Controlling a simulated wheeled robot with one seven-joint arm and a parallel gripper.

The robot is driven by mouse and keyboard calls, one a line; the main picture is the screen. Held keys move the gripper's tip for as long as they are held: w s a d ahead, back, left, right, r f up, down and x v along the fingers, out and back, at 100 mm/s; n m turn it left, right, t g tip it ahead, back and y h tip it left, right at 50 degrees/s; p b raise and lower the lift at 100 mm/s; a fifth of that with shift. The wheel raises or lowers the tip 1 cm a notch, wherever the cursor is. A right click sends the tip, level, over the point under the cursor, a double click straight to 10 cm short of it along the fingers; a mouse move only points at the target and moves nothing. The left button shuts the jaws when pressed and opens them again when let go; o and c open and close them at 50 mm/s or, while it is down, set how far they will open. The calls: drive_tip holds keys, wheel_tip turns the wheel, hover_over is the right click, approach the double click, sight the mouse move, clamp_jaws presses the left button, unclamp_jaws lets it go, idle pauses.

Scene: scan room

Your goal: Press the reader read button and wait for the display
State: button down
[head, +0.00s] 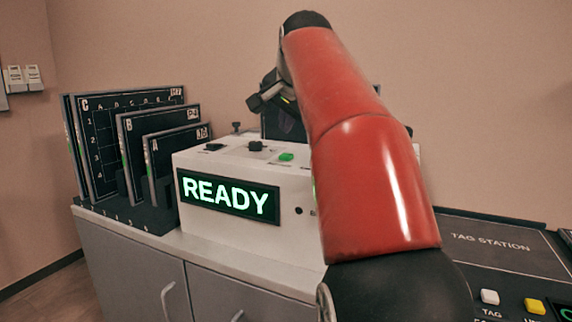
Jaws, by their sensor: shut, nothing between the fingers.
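The reader is a white box (240,165) on the counter, with a black front display (229,197) that shows READY in lit green letters. A green button (286,156) sits on its top face, with dark knobs (256,146) to its left. I cannot read a label for the button. My gripper (264,97) is shut and empty, above and behind the reader's top in the picture, apart from the green button. My red arm comes in from the lower right and hides the reader's right part and some of my gripper.
Black lettered panels (125,140) stand in a slotted rack left of the reader. A tag station (490,240) with white and yellow buttons lies at the right. Grey cabinets (140,275) are below the counter. Wall switches (24,78) are at far left.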

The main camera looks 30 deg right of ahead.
sight(287, 156)
drive_tip(key=shift+f+b, duration=0.85)
drive_tip(key=shift+f, duration=0.75)
idle(0.8)
drive_tip(key=shift+f, duration=0.4)
drive_tip(key=shift+f+b, duration=0.55)
drive_tip(key=shift+b, duration=0.05)
idle(0.5)
drive_tip(key=shift+r, duration=0.1)
drive_tip(key=shift+r+p, duration=0.85)
drive_tip(key=shift+p, duration=0.2)
drive_tip(key=shift+r, duration=0.1)
wheel_tip(287, 156, up, 5)
drive_tip(key=p, duration=0.4)
